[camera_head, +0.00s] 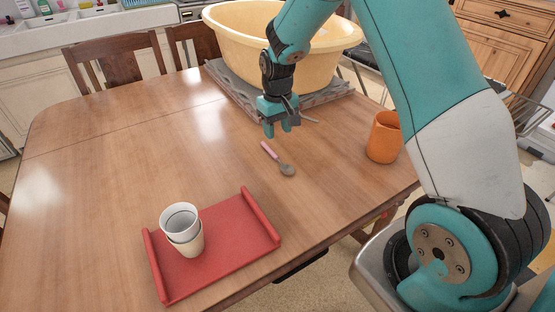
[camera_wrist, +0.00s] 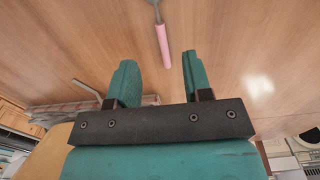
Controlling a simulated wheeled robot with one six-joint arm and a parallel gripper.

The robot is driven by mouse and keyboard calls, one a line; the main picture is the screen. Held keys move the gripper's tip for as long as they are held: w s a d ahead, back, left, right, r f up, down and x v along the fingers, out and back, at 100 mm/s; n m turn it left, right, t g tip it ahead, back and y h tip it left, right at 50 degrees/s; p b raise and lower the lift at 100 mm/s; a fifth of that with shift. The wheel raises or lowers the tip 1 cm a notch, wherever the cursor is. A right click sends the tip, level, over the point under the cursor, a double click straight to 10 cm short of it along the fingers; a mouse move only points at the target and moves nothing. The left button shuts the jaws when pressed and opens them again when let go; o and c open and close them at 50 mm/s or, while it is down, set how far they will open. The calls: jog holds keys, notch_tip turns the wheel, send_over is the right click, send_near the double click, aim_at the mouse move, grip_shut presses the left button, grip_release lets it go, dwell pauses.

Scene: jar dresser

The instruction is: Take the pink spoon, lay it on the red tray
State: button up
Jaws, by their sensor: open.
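The pink spoon (camera_head: 277,158) lies on the wooden table, its pink handle toward the back left and its grey bowl toward the front right. In the wrist view the spoon's pink handle (camera_wrist: 163,42) lies beyond the fingertips, between their lines, with the bowl cut off at the top edge. My gripper (camera_head: 282,130) is open and empty, above the table just behind the spoon; its two fingers also show in the wrist view (camera_wrist: 159,65). The red tray (camera_head: 228,262) lies at the table's front, with raised sides left and right.
Two stacked cups (camera_head: 188,243) stand on the tray's left part; its right part is bare. An orange cup (camera_head: 384,140) stands at the table's right. A large yellow tub (camera_head: 235,45) rests on a grey mat (camera_head: 226,78) behind my gripper. The table's left side is clear.

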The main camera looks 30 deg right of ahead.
aim_at(278, 158)
notch_tip(278, 158, down, 10)
jog(key=shift+d+f+p, duration=0.1)
jog(key=shift+p, duration=0.35)
grip_shut()
